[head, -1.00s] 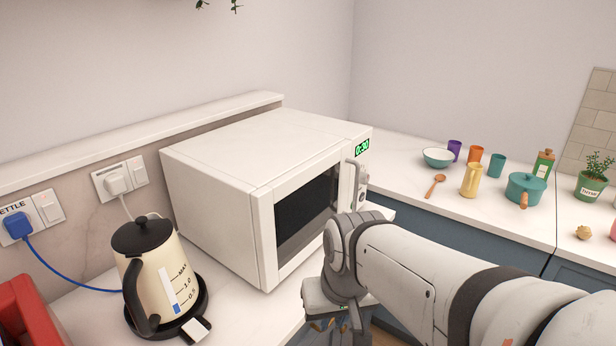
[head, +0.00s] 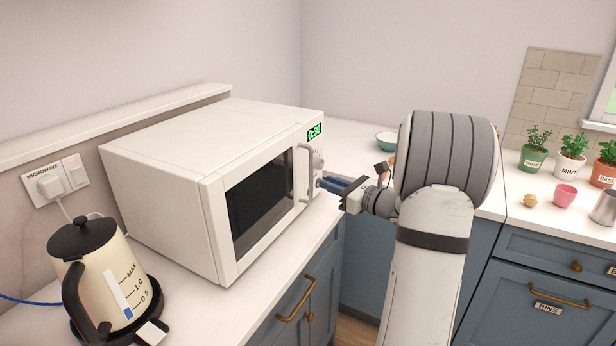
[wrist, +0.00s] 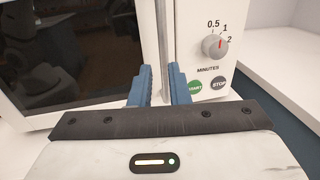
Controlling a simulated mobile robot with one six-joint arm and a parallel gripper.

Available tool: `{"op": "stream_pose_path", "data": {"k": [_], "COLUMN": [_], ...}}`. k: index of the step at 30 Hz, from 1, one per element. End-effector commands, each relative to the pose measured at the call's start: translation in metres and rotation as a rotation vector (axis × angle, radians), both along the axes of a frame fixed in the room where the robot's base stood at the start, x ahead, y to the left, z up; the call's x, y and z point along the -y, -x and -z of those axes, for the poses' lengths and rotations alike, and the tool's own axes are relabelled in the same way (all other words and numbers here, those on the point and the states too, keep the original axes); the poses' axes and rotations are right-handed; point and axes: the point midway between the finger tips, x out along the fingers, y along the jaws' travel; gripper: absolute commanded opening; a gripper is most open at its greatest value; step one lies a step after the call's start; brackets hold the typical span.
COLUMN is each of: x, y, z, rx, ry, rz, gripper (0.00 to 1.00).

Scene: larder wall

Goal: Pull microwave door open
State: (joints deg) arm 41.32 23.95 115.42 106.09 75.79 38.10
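The white microwave (head: 165,145) stands on the counter, its dark-windowed door (head: 262,197) shut against the body. A light vertical door handle (head: 303,174) is at the door's right edge; it also shows in the wrist view (wrist: 163,45). My gripper (head: 324,182) is in front of the microwave's right side, close to the handle. In the wrist view, its blue fingers (wrist: 160,75) are apart, one on each side of the handle's line. The handle appears between them and not clamped; the exact depth and any contact cannot be told.
A dial (wrist: 215,46), green START button (wrist: 194,88) and grey STOP button (wrist: 219,84) lie right of the handle. A cream kettle (head: 100,275) stands front left of the microwave. Blue cabinets (head: 360,260) run below the counter. Potted herbs stand far right.

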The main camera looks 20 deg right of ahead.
Motion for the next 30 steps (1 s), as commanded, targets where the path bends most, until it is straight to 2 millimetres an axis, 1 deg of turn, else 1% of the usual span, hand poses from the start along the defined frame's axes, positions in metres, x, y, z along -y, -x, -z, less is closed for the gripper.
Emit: {"op": "stream_pose_path", "data": {"k": [1,3,12,15,19,27,30], "x": [0.004,0.002,-0.021,-0.026,-0.030,-0.030,-0.030], "y": [-0.003,-0.010,-0.052,-0.062,-0.069,-0.070,-0.070], "z": [0.000,0.000,-0.001,-0.001,0.000,0.000,0.000], "rx": [0.004,0.005,0.005,0.005,0.004,0.005,0.005], "ry": [-0.013,-0.019,-0.017,-0.016,-0.016,-0.015,-0.015], "rz": [0.011,0.016,0.012,0.014,0.013,0.014,0.013], "gripper": [0.16,0.16,0.16,0.16,0.16,0.16,0.08]}}
